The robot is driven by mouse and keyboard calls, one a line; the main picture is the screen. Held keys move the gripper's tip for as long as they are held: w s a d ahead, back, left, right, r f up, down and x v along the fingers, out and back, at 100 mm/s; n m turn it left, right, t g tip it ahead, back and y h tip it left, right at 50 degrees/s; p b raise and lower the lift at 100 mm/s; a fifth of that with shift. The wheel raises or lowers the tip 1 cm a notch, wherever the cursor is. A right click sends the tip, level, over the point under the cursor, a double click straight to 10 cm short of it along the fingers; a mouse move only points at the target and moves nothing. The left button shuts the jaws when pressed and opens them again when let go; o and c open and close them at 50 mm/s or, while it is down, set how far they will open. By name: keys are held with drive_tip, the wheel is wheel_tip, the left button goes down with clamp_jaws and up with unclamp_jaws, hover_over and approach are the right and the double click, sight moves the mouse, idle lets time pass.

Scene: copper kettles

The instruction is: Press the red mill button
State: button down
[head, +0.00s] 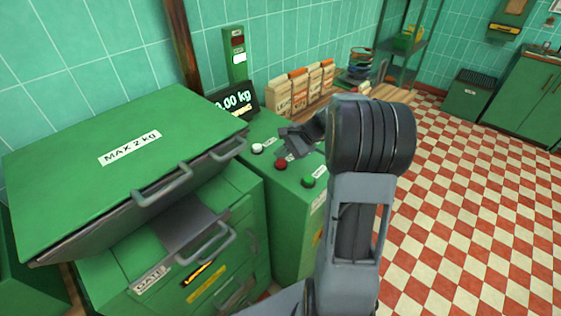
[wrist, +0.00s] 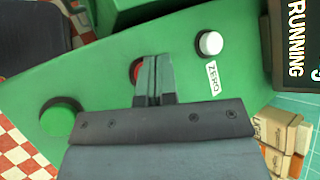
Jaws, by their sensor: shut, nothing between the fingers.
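The red button (head: 281,164) is on the green control panel (head: 262,190) in the head view, between a white button (head: 257,148) and a green button (head: 308,181). My gripper (head: 284,151) is just above the red button, its fingers shut and empty. In the wrist view the shut fingers (wrist: 152,60) cover most of the red button (wrist: 135,71); only its left part shows. I cannot tell whether the fingertips touch it. The white button (wrist: 210,43) is to the right in that view, and the green button (wrist: 57,121) is to the left.
The green machine (head: 110,145) with a raised lid marked "MAX 2 kg" stands left of the panel. A scale display (head: 235,102) and several paper bags (head: 300,88) are behind it. Checkered floor (head: 470,200) is clear on the right.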

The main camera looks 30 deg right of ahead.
sight(282, 162)
drive_tip(key=shift+f, duration=0.2)
drive_tip(key=shift+f, duration=0.25)
drive_tip(key=shift+f+b, duration=0.5)
drive_tip(key=shift+b, duration=0.1)
idle(0.5)
drive_tip(key=shift+r, duration=0.15)
idle(0.3)
drive_tip(key=shift+r+p, duration=0.8)
wheel_tip(282, 162, up, 5)
drive_tip(key=p, duration=0.4)
idle(0.8)
